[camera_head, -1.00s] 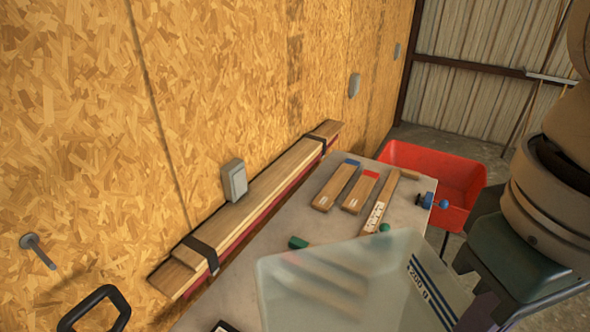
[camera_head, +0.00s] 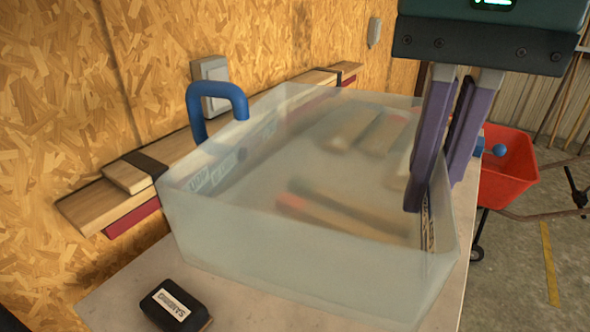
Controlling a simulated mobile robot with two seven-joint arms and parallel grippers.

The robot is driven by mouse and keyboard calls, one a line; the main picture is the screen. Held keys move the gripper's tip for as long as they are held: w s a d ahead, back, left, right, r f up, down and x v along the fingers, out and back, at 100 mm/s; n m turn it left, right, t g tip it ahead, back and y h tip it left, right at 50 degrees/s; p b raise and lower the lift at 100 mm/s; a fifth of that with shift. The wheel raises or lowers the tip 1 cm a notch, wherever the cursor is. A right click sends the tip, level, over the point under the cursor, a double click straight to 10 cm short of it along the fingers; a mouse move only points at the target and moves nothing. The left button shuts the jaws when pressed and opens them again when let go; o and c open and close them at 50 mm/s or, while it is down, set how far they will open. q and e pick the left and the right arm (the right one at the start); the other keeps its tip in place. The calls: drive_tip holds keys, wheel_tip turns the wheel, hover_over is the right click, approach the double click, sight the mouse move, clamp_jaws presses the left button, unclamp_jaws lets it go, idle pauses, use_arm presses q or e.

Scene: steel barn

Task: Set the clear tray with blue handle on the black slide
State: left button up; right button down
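The clear tray (camera_head: 300,255), a large frosted see-through box, fills the middle of the head view. Its blue handle (camera_head: 216,105) stands up on its left side. My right gripper (camera_head: 432,195) comes down from the upper right, its purple fingers straddling the tray's right wall, and looks shut on that wall. Wooden pieces on the table show blurred through the tray, so it seems to be over them; the gap to the table cannot be judged. I cannot make out the black slide. My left gripper is not in view.
A black block with a white label (camera_head: 174,306) lies on the grey table (camera_head: 112,297) at the front left. Strapped planks (camera_head: 105,200) run along the chipboard wall. A red tub (camera_head: 510,172) stands beyond the table at right.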

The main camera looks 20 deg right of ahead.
drive_tip(key=f+m+b, duration=0.1)
drive_tip(key=f+b, duration=0.4)
drive_tip(key=f, duration=0.3)
drive_tip(key=f+b, duration=0.5)
drive_tip(key=f, duration=0.3)
drive_tip(key=w+f+m+b, duration=0.1)
drive_tip(key=f+b, duration=0.4)
drive_tip(key=f, duration=0.3)
drive_tip(key=shift+m, duration=0.3)
wheel_tip(320, 180, down, 5)
drive_tip(key=shift+r+b, duration=0.1)
drive_tip(key=shift+b, duration=0.55)
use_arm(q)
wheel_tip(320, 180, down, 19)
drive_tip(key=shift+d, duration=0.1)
use_arm(e)
drive_tip(key=c, duration=1)
unclamp_jaws()
drive_tip(key=shift+c, duration=0.2)
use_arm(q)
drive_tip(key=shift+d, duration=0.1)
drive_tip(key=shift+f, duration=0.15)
